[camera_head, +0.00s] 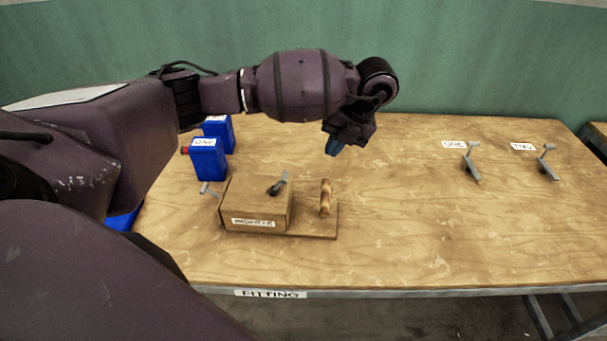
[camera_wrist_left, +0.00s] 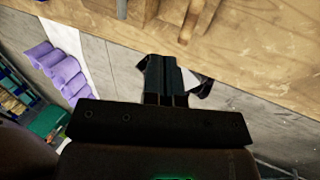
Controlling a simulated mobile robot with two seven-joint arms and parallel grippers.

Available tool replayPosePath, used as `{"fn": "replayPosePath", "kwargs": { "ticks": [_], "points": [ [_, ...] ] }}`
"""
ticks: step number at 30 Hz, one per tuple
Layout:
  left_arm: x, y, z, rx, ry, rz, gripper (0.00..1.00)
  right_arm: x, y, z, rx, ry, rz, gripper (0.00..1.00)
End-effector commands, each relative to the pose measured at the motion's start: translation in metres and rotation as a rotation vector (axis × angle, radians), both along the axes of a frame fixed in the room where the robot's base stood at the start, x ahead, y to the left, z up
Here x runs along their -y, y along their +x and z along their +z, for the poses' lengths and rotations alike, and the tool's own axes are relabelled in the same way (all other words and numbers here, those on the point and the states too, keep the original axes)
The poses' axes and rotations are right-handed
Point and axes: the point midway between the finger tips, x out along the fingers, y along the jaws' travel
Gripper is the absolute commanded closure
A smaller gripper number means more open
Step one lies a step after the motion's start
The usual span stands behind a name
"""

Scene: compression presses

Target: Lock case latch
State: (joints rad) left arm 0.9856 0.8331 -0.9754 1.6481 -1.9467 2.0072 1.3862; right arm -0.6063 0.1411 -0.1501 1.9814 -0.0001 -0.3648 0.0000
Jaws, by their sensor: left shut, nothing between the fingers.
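A wooden case (camera_head: 245,202) with a white label on its front stands on a wooden board (camera_head: 310,231) at the left of the table. A small dark-grey lever with a lighter tip, seemingly the latch (camera_head: 278,185), sits tilted on the case top. My left gripper (camera_head: 333,148) is shut and empty. It hangs in the air beyond and to the right of the case, apart from it. In the left wrist view its dark fingers (camera_wrist_left: 165,72) are together, pointing toward the table edge. My right gripper is not in view.
A turned wooden handle (camera_head: 325,198) stands on the board beside the case. Blue containers (camera_head: 208,160) stand behind at left, near another small grey lever (camera_head: 208,189). Levers labelled ONE (camera_head: 471,163) and TWO (camera_head: 548,163) are at right. The table's middle (camera_head: 400,210) is clear.

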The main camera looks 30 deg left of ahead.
Motion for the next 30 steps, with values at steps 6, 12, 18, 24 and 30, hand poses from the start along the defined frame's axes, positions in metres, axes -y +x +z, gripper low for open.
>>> {"fn": "replayPosePath", "kwargs": {
  "ticks": [6,12,18,24,30],
  "points": [
    [-0.001,0.0,0.001,0.002,0.008,0.003,1.0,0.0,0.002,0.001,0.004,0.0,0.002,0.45],
    [-0.002,0.0,-0.001,0.0,0.006,0.002,1.0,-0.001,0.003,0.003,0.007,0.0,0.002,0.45],
    [-0.009,-0.005,-0.02,-0.003,0.005,0.002,1.0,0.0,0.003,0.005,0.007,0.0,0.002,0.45],
    [-0.021,-0.011,-0.051,-0.003,0.006,0.002,1.0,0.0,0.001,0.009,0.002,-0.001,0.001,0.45],
    [-0.034,-0.018,-0.084,-0.003,0.005,0.004,1.0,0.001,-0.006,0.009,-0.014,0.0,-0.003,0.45]
  ]
}}
